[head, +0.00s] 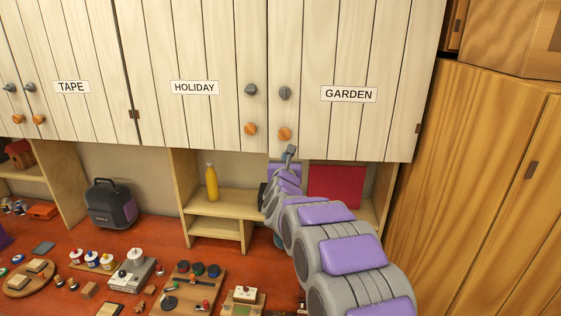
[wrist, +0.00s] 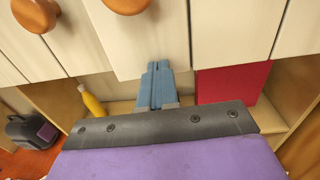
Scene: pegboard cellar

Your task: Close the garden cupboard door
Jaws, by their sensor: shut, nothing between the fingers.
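The garden cupboard door (head: 350,125) is pale planked wood with a GARDEN label, at the upper right of the head view. It has a grey knob (head: 285,93) and an orange knob (head: 284,134) near its left edge, and a hinge at its right edge. It looks flush or nearly flush with its neighbour; I cannot tell whether a small gap remains. My gripper (head: 291,151) is shut and empty at the door's lower left edge, below the orange knob. In the wrist view its fingertips (wrist: 158,66) overlap the door's lower edge; contact is unclear.
The HOLIDAY door (head: 195,60) adjoins on the left. Below are a shelf with a yellow bottle (head: 211,183), a red panel (head: 336,186), and a red bench crowded with small items. A tall wooden cabinet (head: 480,190) stands at the right.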

